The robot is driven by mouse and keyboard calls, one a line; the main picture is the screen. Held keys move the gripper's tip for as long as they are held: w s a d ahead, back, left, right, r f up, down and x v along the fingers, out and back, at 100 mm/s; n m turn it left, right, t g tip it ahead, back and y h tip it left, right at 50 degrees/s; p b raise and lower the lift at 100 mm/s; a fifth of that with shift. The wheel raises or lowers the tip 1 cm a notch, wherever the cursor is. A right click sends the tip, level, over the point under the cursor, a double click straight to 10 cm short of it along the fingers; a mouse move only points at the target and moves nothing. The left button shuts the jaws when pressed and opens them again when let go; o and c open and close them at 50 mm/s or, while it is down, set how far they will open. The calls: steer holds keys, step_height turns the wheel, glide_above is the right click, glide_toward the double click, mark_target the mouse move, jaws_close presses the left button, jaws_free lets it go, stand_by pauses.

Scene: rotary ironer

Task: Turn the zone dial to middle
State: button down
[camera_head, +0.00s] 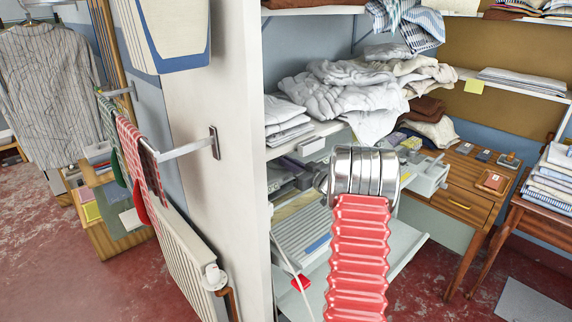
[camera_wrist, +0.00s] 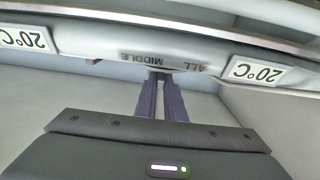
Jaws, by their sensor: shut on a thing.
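In the wrist view the zone dial (camera_wrist: 157,72) is a small grey part under the white front edge of the ironer (camera_wrist: 85,50). Its printed legend appears upside down, with MIDDLE just left of the fingers and ALL to the right. My gripper (camera_wrist: 160,82) reaches up from below, its two dark fingers close together and shut on the dial. The fingertips hide most of the dial, so I cannot tell where its pointer stands. In the head view my arm covers the gripper and the dial.
Two 20°C displays (camera_wrist: 258,71) flank the dial, the other at left (camera_wrist: 27,38). In the head view a white wall (camera_head: 235,150) and a radiator (camera_head: 180,255) stand left. A wooden desk (camera_head: 465,185) stands right. Shelves of linen (camera_head: 345,88) are behind.

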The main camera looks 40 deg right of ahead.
steer(key=shift+w+d+r+n+g+y, duration=0.15)
steer(key=shift+d+n+y, duration=0.1)
steer(key=shift+n+y, duration=0.55)
steer(key=shift+w+d+f+n+g+y, duration=0.1)
steer(key=shift+d+n+g+y, duration=0.25)
steer(key=shift+y, duration=0.8)
steer(key=shift+w+d+r+n+y, duration=0.1)
steer(key=shift+d+n+y, duration=0.05)
steer(key=shift+n+y, duration=0.7)
steer(key=shift+w+d+n+g+y, duration=0.15)
steer(key=shift+n+g+y, duration=0.2)
steer(key=shift+y, duration=0.55)
steer(key=shift+d+r+n+g+y, duration=0.1)
steer(key=shift+d+n+g+y, duration=0.15)
steer(key=shift+n+y, duration=0.25)
steer(key=c, duration=1.8)
jaws_free()
steer(key=shift+w+a, duration=0.1)
steer(key=shift+c, duration=0.2)
steer(key=shift+f, duration=0.2)
steer(key=shift+s+d, duration=0.35)
steer(key=shift+s, duration=0.15)
steer(key=v, duration=1.2)
steer(key=shift+s, duration=0.35)
steer(key=shift+d, duration=0.1)
